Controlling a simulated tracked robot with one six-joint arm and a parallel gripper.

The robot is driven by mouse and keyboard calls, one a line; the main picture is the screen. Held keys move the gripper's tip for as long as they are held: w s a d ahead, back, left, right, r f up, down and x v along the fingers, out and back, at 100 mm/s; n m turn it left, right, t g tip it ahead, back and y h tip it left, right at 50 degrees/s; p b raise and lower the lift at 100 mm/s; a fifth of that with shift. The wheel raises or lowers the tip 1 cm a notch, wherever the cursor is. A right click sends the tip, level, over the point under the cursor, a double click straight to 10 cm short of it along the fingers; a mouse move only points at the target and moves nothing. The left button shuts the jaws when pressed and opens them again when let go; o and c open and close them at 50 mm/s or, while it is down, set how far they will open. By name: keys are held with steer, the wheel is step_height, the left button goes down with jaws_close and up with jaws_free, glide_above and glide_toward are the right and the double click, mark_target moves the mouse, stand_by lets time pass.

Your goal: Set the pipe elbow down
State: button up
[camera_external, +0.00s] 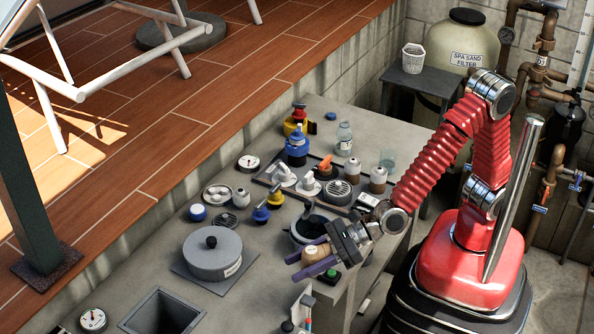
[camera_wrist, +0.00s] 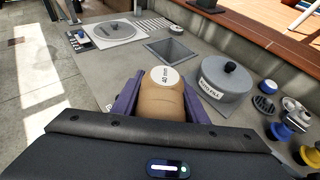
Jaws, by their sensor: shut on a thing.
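The pipe elbow (camera_wrist: 163,100) is tan, with a round white end marked "40 mm". In the wrist view it sits between the two purple fingers of my gripper (camera_wrist: 164,88), which are shut on it. Its lower part is hidden behind the gripper body. In the external view my gripper (camera_external: 298,267) is over the near right part of the grey counter (camera_external: 255,290), with the tan elbow (camera_external: 314,254) partly hidden between the fingers. I cannot tell how far the elbow is above the counter.
A lidded grey pot (camera_external: 213,252) stands left of my gripper, and a square opening (camera_external: 163,316) lies nearer. A round dark-mouthed vessel (camera_external: 300,232) is just behind the gripper. A tray (camera_external: 264,180) with several fittings lies farther back. Bare counter shows between pot and gripper.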

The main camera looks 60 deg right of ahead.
steer(key=w+d+m+t+h, duration=0.1)
steer(key=w+d+m+h, duration=0.2)
steer(key=w, duration=0.6)
steer(key=w+d+m+t+h, duration=0.1)
steer(key=w+d+m+h, duration=0.2)
steer(key=w+d, duration=0.3)
steer(key=w+d+m+t+h, duration=0.2)
steer(key=w+d, duration=0.3)
steer(key=w, duration=0.9)
steer(key=shift+w+f+m+h, duration=0.2)
steer(key=shift+f+m+h, duration=0.15)
steer(key=shift+m+h, duration=0.45)
steer(key=shift+f, duration=0.1)
steer(key=shift+f, duration=3.05)
steer(key=shift+f, duration=1.85)
steer(key=shift+f, duration=0.65)
